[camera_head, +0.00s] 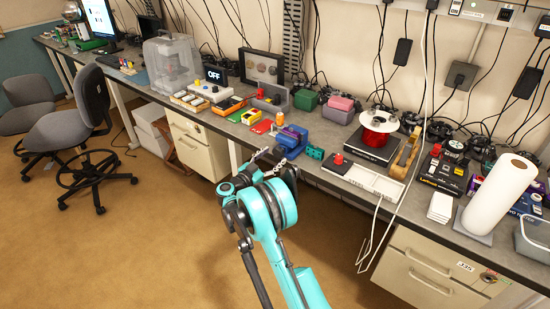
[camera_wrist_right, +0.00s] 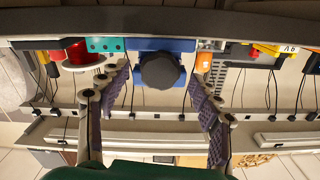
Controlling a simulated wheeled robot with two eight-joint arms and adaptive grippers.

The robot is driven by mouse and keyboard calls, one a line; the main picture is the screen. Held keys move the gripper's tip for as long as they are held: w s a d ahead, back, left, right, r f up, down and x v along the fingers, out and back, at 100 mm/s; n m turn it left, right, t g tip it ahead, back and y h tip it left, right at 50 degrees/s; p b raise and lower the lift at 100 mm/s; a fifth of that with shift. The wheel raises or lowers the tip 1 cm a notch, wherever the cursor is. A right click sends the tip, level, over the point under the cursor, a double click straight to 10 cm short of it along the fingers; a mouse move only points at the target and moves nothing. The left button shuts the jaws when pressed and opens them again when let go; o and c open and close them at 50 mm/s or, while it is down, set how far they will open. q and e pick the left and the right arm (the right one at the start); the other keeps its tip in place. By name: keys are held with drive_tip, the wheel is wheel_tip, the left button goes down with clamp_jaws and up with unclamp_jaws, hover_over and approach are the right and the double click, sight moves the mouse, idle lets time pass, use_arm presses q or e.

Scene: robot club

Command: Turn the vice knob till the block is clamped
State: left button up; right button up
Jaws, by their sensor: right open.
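The blue vice (camera_head: 293,138) stands at the front edge of the bench in the head view. In the right wrist view its blue body (camera_wrist_right: 160,45) is at the top middle, with the dark round knob (camera_wrist_right: 160,71) facing the camera. My right gripper (camera_head: 271,158) is open in front of the vice. Its two fingers show on either side of the knob in the wrist view, with gaps to it. A teal piece with holes (camera_head: 314,152) sits at the vice's right. I cannot make out a separate block between the jaws. My left gripper is not in view.
A red spool (camera_head: 377,122) on a black device, a white tray (camera_head: 374,181) and a paper towel roll (camera_head: 499,195) stand to the right. An orange object (camera_wrist_right: 204,62) is close by one finger. The floor in front is clear.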

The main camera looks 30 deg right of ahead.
drive_tip(key=shift+x, duration=1.05)
drive_tip(key=c, duration=1.2)
drive_tip(key=shift+o, duration=0.2)
drive_tip(key=shift+m, duration=0.3)
drive_tip(key=m+b, duration=0.1)
drive_tip(key=m, duration=0.4)
drive_tip(key=shift+b, duration=0.35)
drive_tip(key=m+b, duration=0.1)
drive_tip(key=m, duration=0.5)
drive_tip(key=shift+m, duration=0.3)
drive_tip(key=o, duration=1.2)
drive_tip(key=shift+c, duration=0.2)
